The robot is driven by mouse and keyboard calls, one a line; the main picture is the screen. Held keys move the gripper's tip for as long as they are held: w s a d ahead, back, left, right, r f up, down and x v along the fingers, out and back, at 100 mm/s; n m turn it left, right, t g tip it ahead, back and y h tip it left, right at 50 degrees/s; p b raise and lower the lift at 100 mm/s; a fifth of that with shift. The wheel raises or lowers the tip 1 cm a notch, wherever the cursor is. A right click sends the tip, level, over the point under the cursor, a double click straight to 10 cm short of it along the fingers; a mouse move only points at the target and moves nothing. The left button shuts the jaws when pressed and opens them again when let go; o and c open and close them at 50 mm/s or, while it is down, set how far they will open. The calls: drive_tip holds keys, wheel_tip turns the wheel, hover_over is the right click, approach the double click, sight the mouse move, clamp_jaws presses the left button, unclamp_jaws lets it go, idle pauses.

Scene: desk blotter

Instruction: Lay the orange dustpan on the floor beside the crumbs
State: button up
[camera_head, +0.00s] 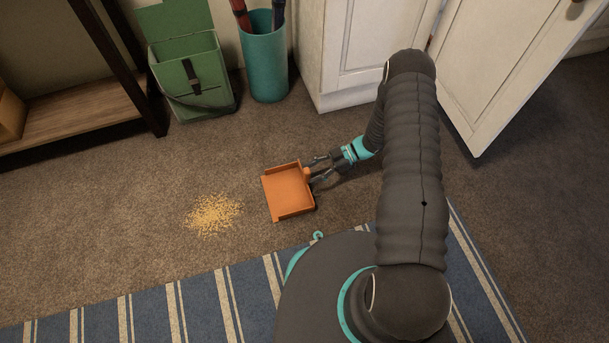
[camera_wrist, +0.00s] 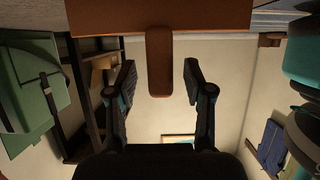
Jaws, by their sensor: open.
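The orange dustpan (camera_head: 288,192) appears to lie flat on the brown carpet, just right of the crumbs (camera_head: 213,214), with a narrow strip of carpet between them. Its handle points right, toward my gripper (camera_head: 318,171). In the wrist view the dustpan's pan (camera_wrist: 165,18) spans the top edge. Its handle (camera_wrist: 159,50) reaches between the two fingers of my gripper (camera_wrist: 160,78). The fingers are spread, with a gap on each side of the handle. The crumbs are a loose yellow patch and do not show in the wrist view.
A blue striped rug (camera_head: 200,305) runs along the front. A green box (camera_head: 192,75), a teal umbrella bin (camera_head: 264,58) and a wooden shelf (camera_head: 80,115) stand at the back. A white cabinet (camera_head: 365,45) has its door (camera_head: 510,70) open at right. Carpet left of the crumbs is clear.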

drive_tip(key=v, duration=0.8)
drive_tip(key=w+d+r+m+t+h, duration=0.3)
drive_tip(key=w+r+t, duration=0.6)
drive_tip(key=w+r, duration=0.75)
drive_tip(key=d+r+m+t+h, duration=0.3)
drive_tip(key=r+m+h, duration=0.1)
drive_tip(key=r, duration=0.7)
drive_tip(key=d+r+m+t+h, duration=0.2)
drive_tip(key=r+m+h, duration=0.15)
drive_tip(key=r, duration=0.85)
drive_tip(key=s+d+r+m+g+h, duration=0.1)
drive_tip(key=s+d+r+m+h, duration=0.15)
drive_tip(key=s+r, duration=0.45)
drive_tip(key=s+d+r+m+h, duration=0.1)
drive_tip(key=s+r+m+h, duration=0.25)
drive_tip(key=s, duration=0.65)
drive_tip(key=s+a+f+m+g+y, duration=0.1)
drive_tip(key=s+a, duration=0.3)
drive_tip(key=s, duration=0.7)
drive_tip(key=s+a+f+m+g+y, duration=0.1)
drive_tip(key=s+a+m+g+y, duration=0.1)
drive_tip(key=s, duration=1)
drive_tip(key=shift+s+a+m+g+y, duration=0.2)
drive_tip(key=shift+a+m+g+y, duration=0.2)
drive_tip(key=shift+a+m, duration=0.5)
